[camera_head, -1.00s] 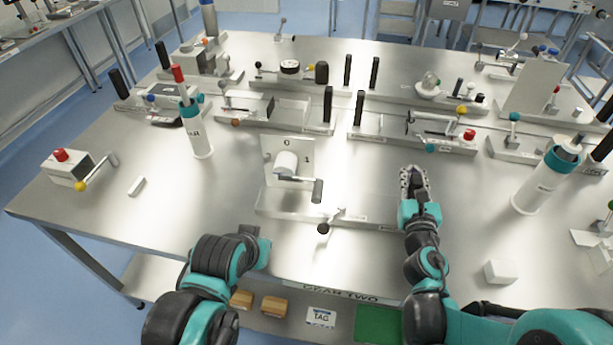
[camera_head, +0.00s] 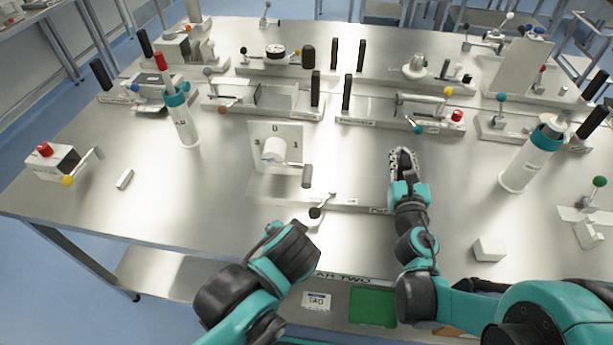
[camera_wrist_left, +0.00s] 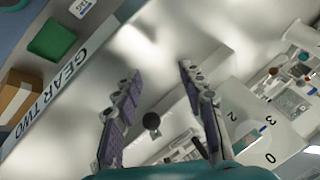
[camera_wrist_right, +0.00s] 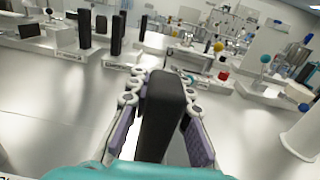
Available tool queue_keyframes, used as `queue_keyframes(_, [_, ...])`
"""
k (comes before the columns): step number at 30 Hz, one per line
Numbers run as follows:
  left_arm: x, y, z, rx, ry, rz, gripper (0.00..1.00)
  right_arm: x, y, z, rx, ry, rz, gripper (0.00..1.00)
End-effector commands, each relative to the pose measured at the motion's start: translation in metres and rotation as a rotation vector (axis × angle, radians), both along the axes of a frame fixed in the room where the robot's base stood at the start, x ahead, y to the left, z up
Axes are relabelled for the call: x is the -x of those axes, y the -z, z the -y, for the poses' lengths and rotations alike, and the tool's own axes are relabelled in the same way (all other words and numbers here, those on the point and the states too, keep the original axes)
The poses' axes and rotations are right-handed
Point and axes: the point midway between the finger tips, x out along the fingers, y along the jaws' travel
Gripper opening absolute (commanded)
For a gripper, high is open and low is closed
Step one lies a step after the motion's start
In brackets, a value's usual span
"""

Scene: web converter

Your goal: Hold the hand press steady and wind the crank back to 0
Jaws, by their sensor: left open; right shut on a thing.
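The crank unit has an upright white dial plate (camera_head: 290,130) marked 0 at the top and 1 at the right, a white hub (camera_head: 273,150), and a crank with a grey grip (camera_head: 306,175) hanging at lower right. The dial plate also shows in the left wrist view (camera_wrist_left: 250,122). My left gripper (camera_wrist_left: 158,70) is open and empty, near the bench's front edge, apart from the crank; its fingers are mostly hidden in the head view. My right gripper (camera_head: 403,158) is shut on a black upright handle (camera_wrist_right: 163,105), apparently the hand press's; its base is largely hidden.
A small lever with a black ball knob (camera_head: 315,212) stands in front of the dial, close to my left gripper. A white cylinder with a teal collar (camera_head: 182,120) stands left, another (camera_head: 530,155) right. A white block (camera_head: 489,249) lies at the right front.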

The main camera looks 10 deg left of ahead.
Motion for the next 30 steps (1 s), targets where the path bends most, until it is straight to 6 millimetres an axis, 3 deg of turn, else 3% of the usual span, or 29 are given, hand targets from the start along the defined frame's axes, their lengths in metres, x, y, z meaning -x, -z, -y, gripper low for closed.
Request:
queue_keyframes(5, [-0.004,-0.022,0.022,-0.213,0.074,0.119,0.41,0.001,0.001,-0.001,0.000,-0.001,0.000,0.00])
queue_keyframes(9, [-0.006,-0.052,0.041,-0.342,0.103,0.275,0.41,0.000,0.001,-0.001,0.000,-0.001,0.000,0.00])
queue_keyframes(18, [0.007,-0.108,0.078,-0.445,0.116,0.572,0.41,0.000,0.001,0.000,0.000,-0.001,0.000,0.00])
queue_keyframes(24, [0.006,-0.117,0.082,-0.453,0.111,0.626,0.41,0.000,0.001,0.000,0.000,-0.001,0.000,0.00])
queue_keyframes(30, [-0.018,-0.112,0.071,-0.454,0.106,0.624,0.41,0.000,0.001,0.000,0.000,0.000,0.000,0.00])
